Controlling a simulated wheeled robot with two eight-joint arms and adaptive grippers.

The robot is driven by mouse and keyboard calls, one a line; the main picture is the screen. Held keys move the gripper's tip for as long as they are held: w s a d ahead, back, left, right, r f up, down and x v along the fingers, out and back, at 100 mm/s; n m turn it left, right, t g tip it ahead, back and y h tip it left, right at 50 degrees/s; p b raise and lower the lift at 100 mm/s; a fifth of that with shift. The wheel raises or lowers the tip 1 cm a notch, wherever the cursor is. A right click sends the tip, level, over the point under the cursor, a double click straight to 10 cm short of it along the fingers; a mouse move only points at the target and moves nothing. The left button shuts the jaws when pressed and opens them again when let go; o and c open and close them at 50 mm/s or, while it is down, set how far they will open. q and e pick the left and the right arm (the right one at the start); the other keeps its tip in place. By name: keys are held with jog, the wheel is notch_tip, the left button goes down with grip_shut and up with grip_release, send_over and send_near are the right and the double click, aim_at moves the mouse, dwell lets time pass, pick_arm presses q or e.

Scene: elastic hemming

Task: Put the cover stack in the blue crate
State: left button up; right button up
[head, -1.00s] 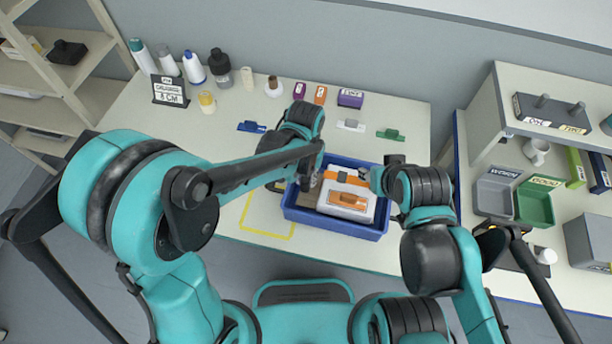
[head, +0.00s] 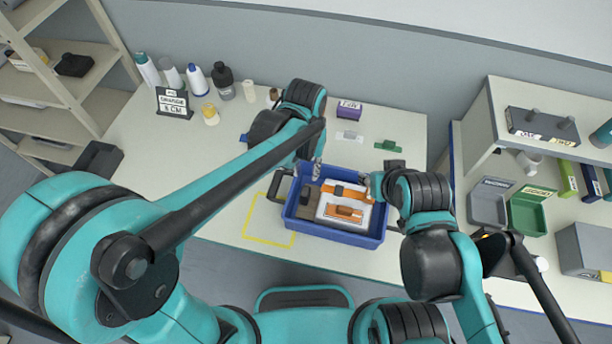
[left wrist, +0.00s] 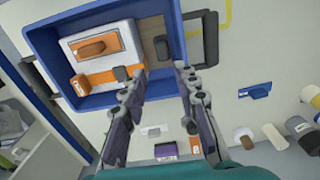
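The blue crate (head: 345,233) stands on the table; in the left wrist view it (left wrist: 100,103) fills the upper left. The cover stack, white with an orange band and orange patch (head: 328,208), lies flat inside it; it also shows in the left wrist view (left wrist: 78,60). My left gripper (head: 315,167) is at the crate's far-left edge. In the left wrist view its fingers (left wrist: 165,75) are apart with nothing between them, tips by the crate rim. My right gripper (head: 369,186) is at the crate's right side, small and partly hidden by its arm, its fingers unclear.
A brown piece with a dark block (head: 307,203) lies in the crate left of the stack. A yellow outline (head: 262,238) marks clear table to the left. Bottles (head: 197,80) and a sign (head: 173,104) stand at the back left. A shelf unit with trays (head: 487,205) is at right.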

pick_arm(q)
jog(key=shift+r, duration=1.4)
jog(key=s+a+r+n+t, duration=0.1)
jog(key=s+a+r+t, duration=0.1)
jog(key=a, duration=0.8)
jog(key=s+a+r+n+t, duration=0.2)
jog(key=s+a+t, duration=0.3)
jog(key=a, duration=0.5)
jog(key=shift+n, duration=0.3)
notch_tip(320, 180, down, 9)
jog(key=b, duration=0.8)
jog(key=shift+b, duration=0.35)
